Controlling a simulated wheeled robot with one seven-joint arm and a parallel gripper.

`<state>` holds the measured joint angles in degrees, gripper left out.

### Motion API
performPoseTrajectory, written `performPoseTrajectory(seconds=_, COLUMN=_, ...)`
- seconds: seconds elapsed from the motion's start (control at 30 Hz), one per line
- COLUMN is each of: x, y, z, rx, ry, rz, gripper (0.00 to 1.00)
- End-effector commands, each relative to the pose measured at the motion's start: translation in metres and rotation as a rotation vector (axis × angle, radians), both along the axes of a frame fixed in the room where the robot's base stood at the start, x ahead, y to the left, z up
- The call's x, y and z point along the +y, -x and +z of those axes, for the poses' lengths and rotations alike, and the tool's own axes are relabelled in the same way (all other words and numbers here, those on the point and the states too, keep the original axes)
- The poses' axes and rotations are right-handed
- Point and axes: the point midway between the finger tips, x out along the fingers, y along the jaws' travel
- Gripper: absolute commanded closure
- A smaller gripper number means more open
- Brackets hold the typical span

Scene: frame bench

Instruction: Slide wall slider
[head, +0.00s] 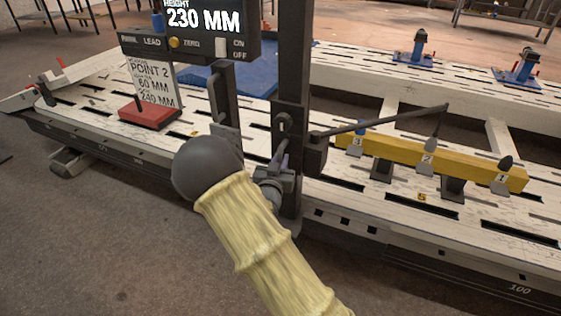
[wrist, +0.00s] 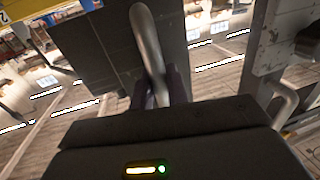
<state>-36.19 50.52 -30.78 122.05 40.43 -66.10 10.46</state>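The wall slider appears to be the dark carriage (head: 290,120) on the tall dark upright post, with a thin pointer arm reaching right from a block beside it. In the wrist view a curved grey handle (wrist: 147,40) stands out from a dark plate. My two dark fingers (wrist: 160,90) lie on either side of the handle with no clear gap, so they look closed on it.
A display box (head: 210,30) reading 230 MM stands left of the post. A sign on a red base (head: 148,113) reads point 2, 60 mm, 240 mm. A yellow bar (head: 400,156) with numbered markers lies right, under the pointer. The slotted white bench (head: 470,235) surrounds these.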

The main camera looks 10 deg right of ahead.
Motion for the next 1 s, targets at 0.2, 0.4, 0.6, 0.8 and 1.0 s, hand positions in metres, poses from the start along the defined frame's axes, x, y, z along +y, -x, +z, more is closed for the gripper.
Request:
performPoseTrajectory(seconds=0.2, x=-0.001, y=0.000, z=0.005, rx=0.000, ry=-0.001, rz=-0.001, gripper=1.00)
performPoseTrajectory(seconds=0.4, x=0.000, y=0.000, z=0.035, rx=-0.005, ry=-0.002, rz=-0.001, gripper=1.00)
performPoseTrajectory(seconds=0.6, x=0.000, y=0.000, z=0.074, rx=-0.008, ry=-0.001, rz=0.000, gripper=1.00)
performPoseTrajectory(seconds=0.8, x=0.000, y=0.000, z=0.104, rx=-0.008, ry=0.000, rz=0.000, gripper=1.00)
performPoseTrajectory(seconds=1.0, x=0.000, y=0.000, z=0.108, rx=-0.005, ry=0.000, rz=0.000, gripper=1.00)
